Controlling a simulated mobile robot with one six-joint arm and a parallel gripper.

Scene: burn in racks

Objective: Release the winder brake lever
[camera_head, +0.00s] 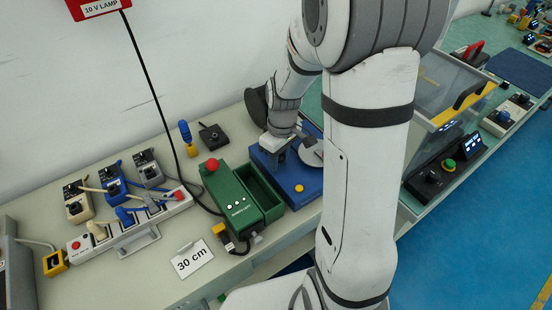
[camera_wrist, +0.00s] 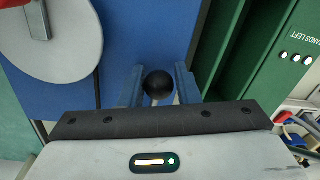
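The winder is a blue box (camera_head: 292,180) on the bench, with a pale grey disc (camera_head: 312,152) on it. The disc also shows at the upper left of the wrist view (camera_wrist: 62,30). A round black knob (camera_wrist: 158,84), apparently the end of the brake lever, shows in front of the blue face in the wrist view. My gripper (camera_wrist: 160,82) is over the box, its two fingers on either side of the knob with narrow gaps, so it looks open. The lever's shaft is mostly hidden. In the head view my wrist covers the knob.
A green box (camera_head: 232,195) with a red button and an open tray stands just left of the winder. A yellow button (camera_head: 299,188) is on the winder's front. A power strip (camera_head: 130,225) with several plugs and a 30 cm card (camera_head: 192,258) lie further left.

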